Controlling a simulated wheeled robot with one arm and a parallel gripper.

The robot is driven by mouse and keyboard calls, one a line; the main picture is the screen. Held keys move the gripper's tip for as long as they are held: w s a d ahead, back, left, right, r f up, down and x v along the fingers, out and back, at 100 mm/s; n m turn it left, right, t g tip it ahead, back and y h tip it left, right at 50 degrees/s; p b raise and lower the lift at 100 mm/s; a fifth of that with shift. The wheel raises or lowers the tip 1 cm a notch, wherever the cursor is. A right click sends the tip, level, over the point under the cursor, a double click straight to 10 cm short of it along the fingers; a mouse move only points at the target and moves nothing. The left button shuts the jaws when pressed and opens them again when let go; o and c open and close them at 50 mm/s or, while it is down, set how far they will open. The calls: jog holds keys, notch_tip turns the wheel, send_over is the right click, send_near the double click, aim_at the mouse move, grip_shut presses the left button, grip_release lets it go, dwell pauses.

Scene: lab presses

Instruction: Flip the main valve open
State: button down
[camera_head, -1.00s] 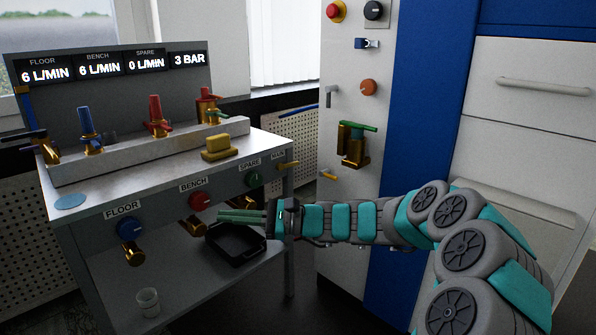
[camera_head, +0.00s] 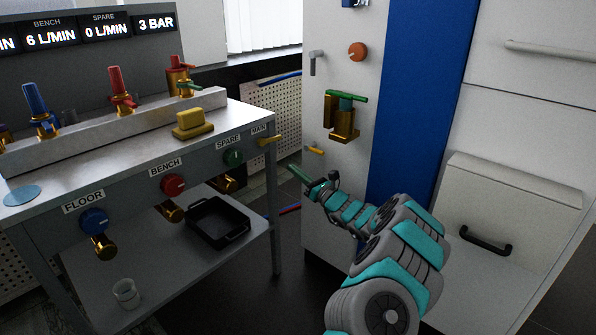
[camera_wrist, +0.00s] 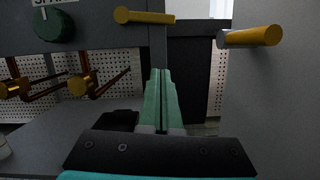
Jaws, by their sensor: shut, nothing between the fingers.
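The main valve is a short yellow lever (camera_head: 270,139) beside the MAIN label at the right end of the bench front. In the wrist view a yellow lever (camera_wrist: 143,16) lies sideways at the top, beyond my fingers. My gripper (camera_head: 296,172) is shut and empty, its green fingers together. It is in the gap between bench and cabinet, below and to the right of the MAIN lever, apart from it. In the wrist view my fingertips (camera_wrist: 159,73) point forward below that lever.
A second yellow lever (camera_head: 314,150) sticks out from the white cabinet (camera_head: 345,190), and shows at right in the wrist view (camera_wrist: 252,37). The bench (camera_head: 150,160) carries FLOOR (camera_head: 94,220), BENCH (camera_head: 173,185) and SPARE (camera_head: 233,157) knobs. A black tray (camera_head: 217,222) sits on its lower shelf.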

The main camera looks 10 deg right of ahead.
aim_at(278, 139)
jog(key=x, duration=0.6)
jog(key=shift+w+a, duration=0.15)
jog(key=shift+d+r+p, duration=0.1)
jog(key=shift+r+p, duration=0.1)
jog(key=shift+r, duration=0.4)
jog(key=shift+d+r+p, duration=0.15)
jog(key=shift+r, duration=0.5)
jog(key=shift+w+r, duration=0.1)
jog(key=shift+r, duration=0.7)
jog(key=shift+w+d+r+n+y+b, duration=0.1)
jog(key=shift+r+n+y+b, duration=0.05)
jog(key=shift+r+n+b, duration=0.4)
jog(key=shift+w+d+r+n+y+b, duration=0.15)
jog(key=shift+r+n+b, duration=0.25)
jog(key=shift+n, duration=0.25)
jog(key=shift+s, duration=0.1)
